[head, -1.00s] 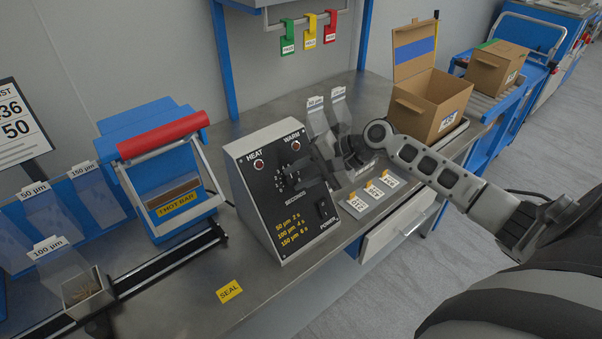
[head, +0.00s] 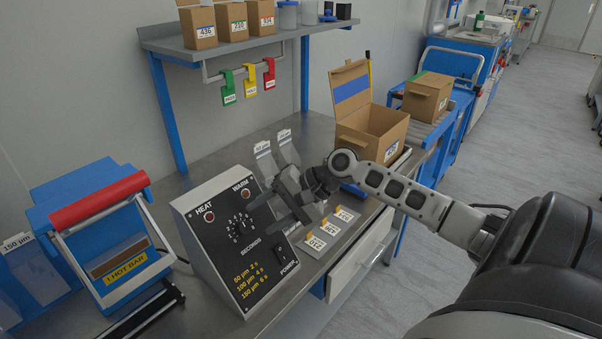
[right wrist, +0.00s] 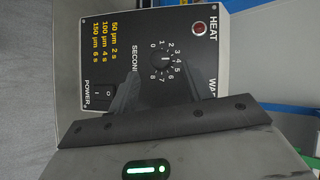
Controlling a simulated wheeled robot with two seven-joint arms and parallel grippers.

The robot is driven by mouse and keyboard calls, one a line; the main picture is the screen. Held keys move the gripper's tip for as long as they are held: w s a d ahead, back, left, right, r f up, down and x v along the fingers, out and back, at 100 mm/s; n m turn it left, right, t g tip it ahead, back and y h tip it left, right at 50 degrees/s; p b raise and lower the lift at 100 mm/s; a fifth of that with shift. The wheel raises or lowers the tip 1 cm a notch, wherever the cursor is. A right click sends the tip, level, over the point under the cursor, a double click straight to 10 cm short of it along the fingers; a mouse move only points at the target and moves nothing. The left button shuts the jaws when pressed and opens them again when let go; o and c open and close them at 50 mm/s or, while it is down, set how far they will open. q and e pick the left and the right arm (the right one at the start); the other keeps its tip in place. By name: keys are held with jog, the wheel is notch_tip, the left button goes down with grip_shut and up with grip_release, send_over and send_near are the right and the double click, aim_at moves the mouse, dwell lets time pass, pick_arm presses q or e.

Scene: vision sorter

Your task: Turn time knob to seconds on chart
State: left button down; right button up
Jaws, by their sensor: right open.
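The control box (head: 240,245) has a sloped black face with the time knob (head: 241,223) in a ring of numbers above SECONDS. The chart (head: 259,285) in yellow on the same face reads 50 µm 2 s, 100 µm 4 s, 150 µm 6 s. My right gripper (head: 268,212) is open, just right of the knob and apart from it. In the right wrist view the knob (right wrist: 165,60) shows beyond and between the two spread fingers, with nothing held. Its exact pointer setting is too small to read surely. My left gripper is not in view.
The hot-bar sealer (head: 110,245) with a red roller stands left of the box. Clear pouches (head: 265,160) stand behind my right gripper. Labelled cards (head: 330,229) lie to its right, and an open carton (head: 372,128) is behind.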

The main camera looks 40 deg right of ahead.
jog(key=v, duration=1.1)
jog(key=shift+s+d+r, duration=0.15)
jog(key=shift+s+r, duration=0.1)
jog(key=s+a+f+n+h, duration=0.2)
jog(key=f, duration=0.6)
jog(key=s+a+f+n+h, duration=0.1)
jog(key=s+a+f, duration=0.15)
jog(key=f, duration=0.45)
jog(key=s+a+f+n+h, duration=0.2)
jog(key=a+f, duration=0.1)
jog(key=f, duration=0.5)
jog(key=s+a+n+t, duration=0.1)
jog(key=a+n, duration=0.3)
jog(key=a, duration=0.5)
jog(key=s+a+f+n+t, duration=0.1)
jog(key=s+a+n+t, duration=0.1)
jog(key=a+n, duration=0.3)
jog(key=s+a, duration=0.1)
jog(key=a, duration=0.2)
jog(key=shift+s+a+f+h, duration=0.15)
jog(key=shift+a+f+h, duration=0.15)
jog(key=shift+a+f, duration=0.1)
